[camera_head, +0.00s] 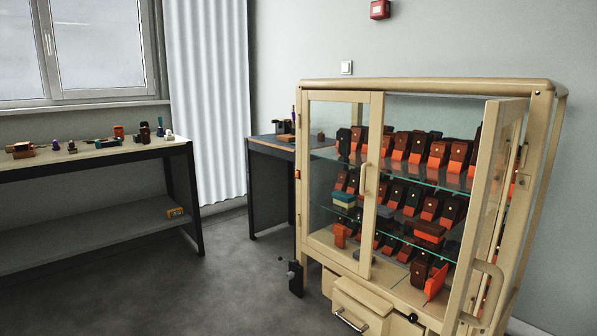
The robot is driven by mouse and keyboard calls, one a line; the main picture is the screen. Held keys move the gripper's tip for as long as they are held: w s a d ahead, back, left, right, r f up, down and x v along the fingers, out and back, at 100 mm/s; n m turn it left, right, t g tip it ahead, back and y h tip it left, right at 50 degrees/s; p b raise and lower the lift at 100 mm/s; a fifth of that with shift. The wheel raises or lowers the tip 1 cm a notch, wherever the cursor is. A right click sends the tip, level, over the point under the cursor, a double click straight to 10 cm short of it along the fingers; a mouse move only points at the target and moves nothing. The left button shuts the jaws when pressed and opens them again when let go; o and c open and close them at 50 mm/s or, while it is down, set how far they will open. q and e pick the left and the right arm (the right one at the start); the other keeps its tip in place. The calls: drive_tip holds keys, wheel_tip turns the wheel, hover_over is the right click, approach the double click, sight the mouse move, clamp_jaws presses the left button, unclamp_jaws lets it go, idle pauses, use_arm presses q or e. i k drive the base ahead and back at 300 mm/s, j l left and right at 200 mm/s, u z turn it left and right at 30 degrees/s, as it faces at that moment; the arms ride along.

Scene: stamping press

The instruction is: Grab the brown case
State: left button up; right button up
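Several brown cases with orange lower parts stand in rows on the glass shelves of a cream cabinet (420,86). One brown case (437,153) is on the top shelf, another brown case (429,208) on the middle shelf, and another brown case (419,270) at the bottom. The frame does not show which one the task names. The cabinet's right glass door (484,215) stands open; its left glass door (376,190) looks shut and covers some cases. Neither of my grippers is in view.
A drawer (357,310) at the cabinet's base appears pulled out. The open door juts forward at the right. A long table (90,156) with small objects stands at the left, and a dark desk (268,180) behind the cabinet.

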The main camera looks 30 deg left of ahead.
sight(144, 132)
drive_tip(key=u, duration=2)
